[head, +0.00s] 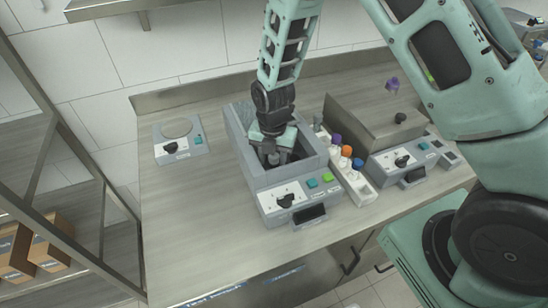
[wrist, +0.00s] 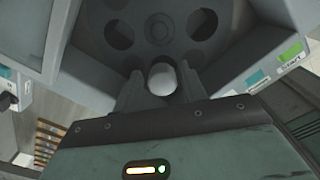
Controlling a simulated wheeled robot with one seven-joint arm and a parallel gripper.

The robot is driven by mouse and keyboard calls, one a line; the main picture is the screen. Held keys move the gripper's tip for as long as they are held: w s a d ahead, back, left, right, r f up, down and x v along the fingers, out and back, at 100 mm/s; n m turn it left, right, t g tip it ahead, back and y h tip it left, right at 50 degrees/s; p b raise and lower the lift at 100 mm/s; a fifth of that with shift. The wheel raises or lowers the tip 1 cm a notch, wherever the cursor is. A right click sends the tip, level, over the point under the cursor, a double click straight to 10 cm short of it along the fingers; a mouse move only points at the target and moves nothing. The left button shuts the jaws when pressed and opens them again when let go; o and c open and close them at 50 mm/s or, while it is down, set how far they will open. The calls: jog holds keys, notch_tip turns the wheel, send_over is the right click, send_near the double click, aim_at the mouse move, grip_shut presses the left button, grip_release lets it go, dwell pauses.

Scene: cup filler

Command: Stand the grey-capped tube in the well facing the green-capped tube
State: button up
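My gripper (wrist: 162,88) points down inside the open grey centrifuge (head: 262,181). In the wrist view its fingers are closed on both sides of a pale grey cap (wrist: 162,79), the top of the grey-capped tube. The tube's body is hidden below the cap, so I cannot tell whether its tip is in a well. The dark grey rotor (wrist: 180,45) lies beyond the cap, with several dark round wells showing. No green cap shows in the rotor; part of it is hidden by my gripper.
A white rack (head: 361,190) with purple, orange and blue capped tubes stands right of the centrifuge. A grey device (head: 392,161) with a knob is further right. A small device (head: 180,142) with a round top is at left. The counter's front left is clear.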

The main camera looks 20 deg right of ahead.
jog(key=shift+s+d+f, duration=0.15)
jog(key=shift+s+d, duration=0.15)
jog(key=shift+r+p, duration=0.65)
jog(key=shift+r, duration=0.15)
jog(key=shift+w+r+b, duration=0.15)
jog(key=shift+r+b, duration=0.2)
jog(key=shift+b, duration=0.1)
notch_tip(320, 180, up, 10)
jog(key=b, duration=0.3)
jog(key=s+a+r+m, duration=0.2)
jog(key=s+m, duration=0.5)
jog(key=s, duration=0.1)
jog(key=s+a+r+m, duration=0.2)
jog(key=s+r+m, duration=0.1)
jog(key=s+m, duration=0.3)
jog(key=s+a+r+m, duration=0.2)
jog(key=s+m, duration=0.5)
jog(key=s, duration=0.4)
jog(key=shift+a+r+m+y, duration=0.2)
jog(key=shift+r+m+y, duration=0.05)
jog(key=shift+m+y, duration=0.05)
